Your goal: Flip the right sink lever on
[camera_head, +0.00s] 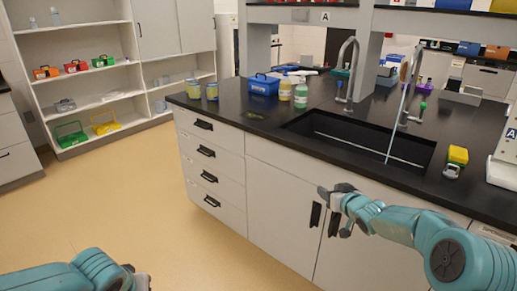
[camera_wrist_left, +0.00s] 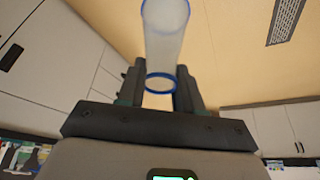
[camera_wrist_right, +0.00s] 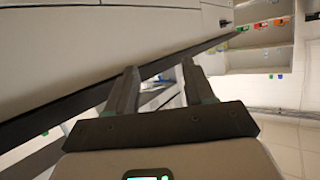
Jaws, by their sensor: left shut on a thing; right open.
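The black sink (camera_head: 325,127) is set in the dark counter and has two grey gooseneck taps behind it. My left gripper (camera_wrist_left: 158,88) is shut on a clear blue-rimmed cylinder (camera_wrist_left: 166,40).
A yellow-topped item (camera_head: 457,156) stands right of the sink. A blue box (camera_head: 264,85), bottles (camera_head: 301,96) and jars (camera_head: 212,91) stand on the counter left of it. The counter's front edge lies between my right gripper and the sink. The floor (camera_head: 120,200) at left is clear.

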